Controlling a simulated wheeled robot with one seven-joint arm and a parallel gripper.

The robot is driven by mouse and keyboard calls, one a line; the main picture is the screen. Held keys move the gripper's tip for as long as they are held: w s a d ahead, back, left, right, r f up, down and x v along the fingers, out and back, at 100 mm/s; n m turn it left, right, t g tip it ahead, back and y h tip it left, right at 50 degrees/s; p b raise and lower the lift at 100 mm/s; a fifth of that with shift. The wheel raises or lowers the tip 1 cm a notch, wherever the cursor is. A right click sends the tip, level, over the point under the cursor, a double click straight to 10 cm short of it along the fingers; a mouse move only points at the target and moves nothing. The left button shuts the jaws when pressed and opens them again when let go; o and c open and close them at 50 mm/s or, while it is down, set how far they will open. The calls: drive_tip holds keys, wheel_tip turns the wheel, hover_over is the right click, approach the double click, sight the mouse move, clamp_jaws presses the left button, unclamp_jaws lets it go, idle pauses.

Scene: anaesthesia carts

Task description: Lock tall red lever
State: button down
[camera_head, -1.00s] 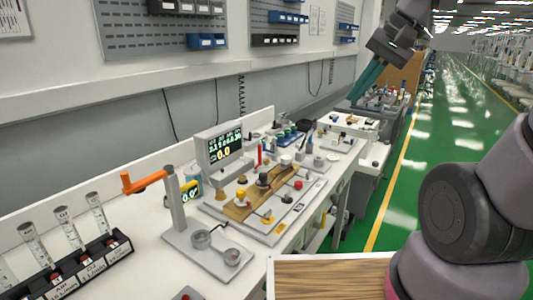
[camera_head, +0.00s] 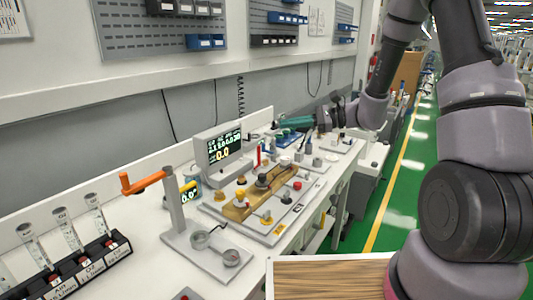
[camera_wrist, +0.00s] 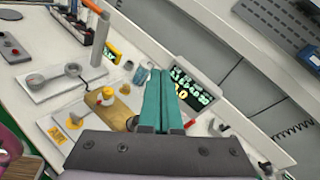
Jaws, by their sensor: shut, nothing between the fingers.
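The tall red lever (camera_head: 259,155) stands upright on the equipment board (camera_head: 285,222) on the bench, just right of the display box (camera_head: 220,147). In the wrist view a small red piece at the lower right edge may be this lever, but I cannot be sure. My gripper (camera_head: 281,123) has long teal fingers and is above and behind the lever in the head view, apart from it. In the wrist view the fingers of my gripper (camera_wrist: 160,72) lie together with nothing held. They hide part of the board.
A post with an orange handle (camera_head: 145,183) rises at the left front. A rack of clear tubes (camera_head: 70,268) stands further left. The wall and blue bins bound the back.

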drive_tip(key=w+d+f+m+t, duration=0.1)
drive_tip(key=w+f+m+t, duration=0.2)
drive_tip(key=f, duration=0.3)
drive_tip(key=w+d+f+m+t+h, duration=0.1)
drive_tip(key=w+f+m+t, duration=0.2)
drive_tip(key=f, duration=0.3)
drive_tip(key=w+d+f+m+t, duration=0.2)
drive_tip(key=w+f+m+t, duration=0.1)
drive_tip(key=f+m, duration=0.2)
drive_tip(key=shift+w+d+f+h, duration=0.1)
drive_tip(key=shift+w+f+h, duration=0.15)
drive_tip(key=shift+f+h, duration=0.25)
drive_tip(key=x, duration=1.4)
drive_tip(key=shift+r, duration=0.2)
drive_tip(key=shift+w, duration=0.1)
